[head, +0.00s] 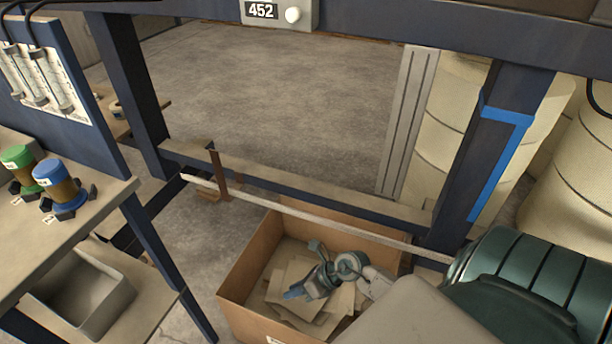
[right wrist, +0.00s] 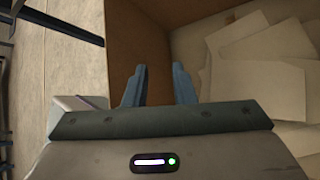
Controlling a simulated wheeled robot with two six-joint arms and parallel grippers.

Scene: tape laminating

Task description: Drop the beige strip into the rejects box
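The rejects box (head: 240,265) is an open brown cardboard box on the floor, with several pale beige flat pieces (head: 285,285) in it. In the right wrist view the box wall (right wrist: 137,35) and pale pieces (right wrist: 260,55) also show. I cannot tell which piece, if any, is the task's beige strip. My right gripper (head: 299,292) is over the box opening. In the right wrist view its blue fingers (right wrist: 159,72) are apart with nothing between them, over the box's wall side. My left gripper is not in view.
A bench with green (head: 20,160) and blue (head: 52,175) capped items and a grey bin (head: 85,290) is at left.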

